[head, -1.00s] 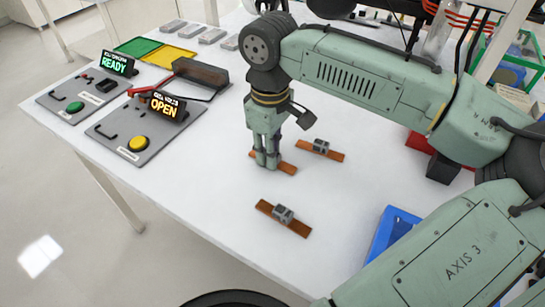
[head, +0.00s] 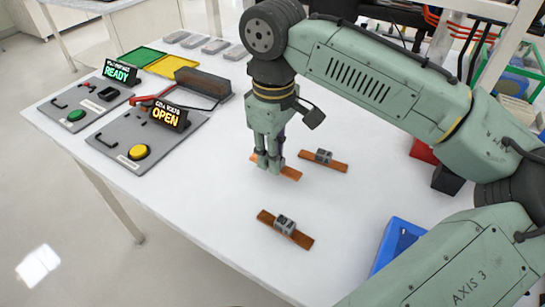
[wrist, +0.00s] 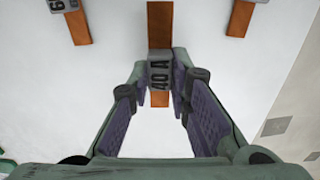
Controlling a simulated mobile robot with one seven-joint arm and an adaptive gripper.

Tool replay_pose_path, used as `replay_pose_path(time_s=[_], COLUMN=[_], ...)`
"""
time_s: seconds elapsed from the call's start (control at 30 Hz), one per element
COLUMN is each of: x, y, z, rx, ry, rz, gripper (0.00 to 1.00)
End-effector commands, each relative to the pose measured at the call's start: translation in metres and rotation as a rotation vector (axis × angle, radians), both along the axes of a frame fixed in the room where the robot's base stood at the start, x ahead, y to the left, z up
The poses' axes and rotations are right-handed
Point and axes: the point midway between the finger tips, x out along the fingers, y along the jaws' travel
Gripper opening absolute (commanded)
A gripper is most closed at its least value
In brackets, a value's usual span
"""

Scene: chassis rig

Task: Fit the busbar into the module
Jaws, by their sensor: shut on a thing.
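Three copper-orange busbars with grey blocks on their middles are in the head view: a front one (head: 301,238), a right one (head: 334,164) and one at my gripper (head: 288,172). My gripper (head: 268,163) points down and is shut on that last busbar, at its grey block. In the wrist view the block (wrist: 160,75) reads "40 A" and sits between the fingertips, with copper showing beyond and below it. I cannot tell whether this busbar touches the table. Two grey panels stand at the left, one with a READY sign (head: 118,71), one with an OPEN sign (head: 167,116).
A dark brown block (head: 203,82) with a red-handled part beside it lies behind the panels. Green (head: 136,56) and yellow (head: 172,66) mats are farther back. A blue bin (head: 397,245) stands at the front right. White table is clear between the panels and busbars.

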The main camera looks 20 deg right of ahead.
Motion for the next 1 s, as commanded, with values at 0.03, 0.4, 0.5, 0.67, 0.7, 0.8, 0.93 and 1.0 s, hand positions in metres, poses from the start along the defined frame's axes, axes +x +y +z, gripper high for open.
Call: replay_pose_path(time_s=[0.03, 0.4, 0.5, 0.67, 0.7, 0.8, 0.93, 1.0], x=[-0.012, -0.101, -0.117, -0.132, -0.134, -0.137, -0.138, -0.139], y=[0.002, 0.026, 0.031, 0.035, 0.036, 0.037, 0.036, 0.036], z=[-0.002, 0.008, 0.01, 0.012, 0.012, 0.013, 0.013, 0.014], rx=[0.0, -0.002, -0.003, -0.001, -0.002, -0.001, -0.002, -0.001], ry=[-0.003, -0.004, -0.003, -0.003, -0.003, -0.002, -0.001, -0.002], rz=[0.001, -0.001, -0.001, -0.001, -0.001, 0.0, 0.004, 0.014], gripper=[0.0, 0.0, 0.0, 0.0, 0.0, 0.0, 0.0, 0.0])
